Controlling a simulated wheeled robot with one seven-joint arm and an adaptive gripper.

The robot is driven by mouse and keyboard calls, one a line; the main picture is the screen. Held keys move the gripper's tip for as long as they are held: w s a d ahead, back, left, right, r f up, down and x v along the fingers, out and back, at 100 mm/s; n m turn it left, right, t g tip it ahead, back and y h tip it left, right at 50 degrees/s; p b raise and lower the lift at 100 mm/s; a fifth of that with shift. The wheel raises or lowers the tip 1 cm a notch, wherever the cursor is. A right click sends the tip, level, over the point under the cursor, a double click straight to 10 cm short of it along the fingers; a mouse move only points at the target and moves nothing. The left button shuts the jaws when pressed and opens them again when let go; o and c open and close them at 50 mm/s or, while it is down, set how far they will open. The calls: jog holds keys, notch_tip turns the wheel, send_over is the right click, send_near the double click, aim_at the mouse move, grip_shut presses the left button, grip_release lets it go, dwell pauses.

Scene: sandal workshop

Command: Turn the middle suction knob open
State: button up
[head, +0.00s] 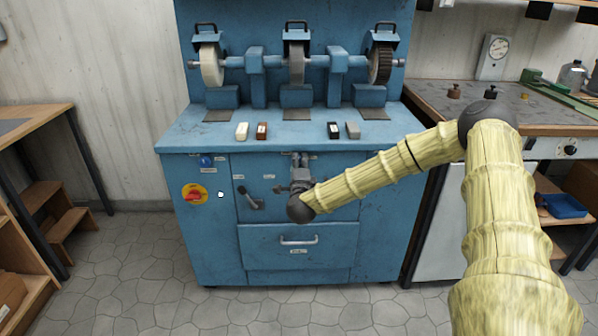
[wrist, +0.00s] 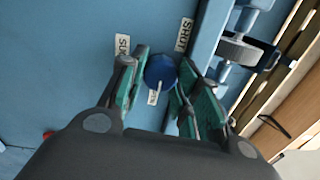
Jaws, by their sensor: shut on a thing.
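The blue round knob (wrist: 160,70) sits on the blue cabinet front between my gripper's two green-lined fingers. A white line on the knob points down in the wrist view, toward a small label (wrist: 152,98) that is mostly hidden. A label reading SHUT (wrist: 184,34) is above the knob in that view, and a partly covered label (wrist: 122,46) starts with SU. My gripper (wrist: 162,75) is shut on the knob. In the head view my gripper (head: 299,162) is at the middle of the cabinet's upper front and hides the knob.
Another blue knob (head: 206,161) is at the left, above a red and yellow switch (head: 194,194). A dark lever (head: 250,199) lies left of my gripper, with a drawer handle (head: 298,241) below. The bench top (head: 290,132) carries several small blocks. Grinding wheels (head: 296,62) stand behind.

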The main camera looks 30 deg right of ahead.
jog(key=shift+s+d+f+m+b, duration=0.1)
jog(key=shift+f+m+b, duration=0.15)
jog(key=shift+m, duration=0.25)
jog(key=o, duration=1)
jog(key=shift+d+r, duration=0.1)
jog(key=shift+o, duration=0.2)
jog(key=v, duration=1.2)
